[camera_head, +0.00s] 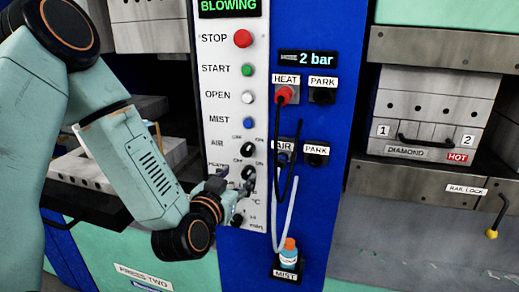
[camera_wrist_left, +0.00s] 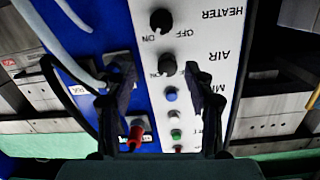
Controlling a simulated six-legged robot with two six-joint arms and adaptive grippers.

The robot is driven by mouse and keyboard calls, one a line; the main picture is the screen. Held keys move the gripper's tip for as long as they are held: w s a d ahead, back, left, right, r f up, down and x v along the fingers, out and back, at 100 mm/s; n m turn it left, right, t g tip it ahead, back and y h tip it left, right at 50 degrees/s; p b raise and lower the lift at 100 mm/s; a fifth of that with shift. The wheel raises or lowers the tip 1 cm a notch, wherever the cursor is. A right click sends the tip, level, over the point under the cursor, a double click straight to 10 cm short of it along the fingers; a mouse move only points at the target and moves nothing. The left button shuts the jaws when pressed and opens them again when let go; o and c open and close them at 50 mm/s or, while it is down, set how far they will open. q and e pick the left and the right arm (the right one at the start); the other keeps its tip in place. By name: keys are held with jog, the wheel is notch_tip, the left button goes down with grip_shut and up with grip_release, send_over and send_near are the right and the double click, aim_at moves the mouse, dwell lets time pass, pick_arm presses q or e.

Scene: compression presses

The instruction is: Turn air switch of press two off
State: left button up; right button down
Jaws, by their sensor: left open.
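The air switch (camera_head: 248,149) of press two is a black knob on the white control panel (camera_head: 213,75), below the blue MIST button, with OFF and ON marked at its top left and right. I cannot tell clearly which mark it points to. My left gripper (camera_head: 237,198) is open in front of the panel's lower part, below the air switch. In the left wrist view, upside down, the air switch (camera_wrist_left: 167,64) appears between the spread fingers of the left gripper (camera_wrist_left: 160,80), with nothing held. My right gripper is not in view.
The heater knob (camera_head: 248,173) is close below the air switch. The display (camera_head: 229,6) reads BLOWING. To the right are a red HEAT plug (camera_head: 285,94), hanging hoses and a MIST bottle (camera_head: 289,254). Another press stands at right with a DIAMOND mould (camera_head: 430,110).

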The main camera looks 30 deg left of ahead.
aim_at(246, 154)
pick_arm(q)
jog(key=shift+m+t+y, duration=0.4)
jog(key=shift+m+t, duration=0.2)
jog(key=w, duration=0.2)
jog(key=w+a+r, duration=0.1)
jog(key=w, duration=0.2)
jog(key=w+a+r, duration=0.1)
jog(key=w, duration=0.1)
jog(key=shift+w+a+p, duration=0.2)
jog(key=shift+w+p, duration=0.1)
jog(key=shift+p, duration=0.05)
jog(key=shift+d, duration=0.1)
jog(key=shift+c, duration=0.4)
jog(key=shift+w, duration=0.1)
grip_shut()
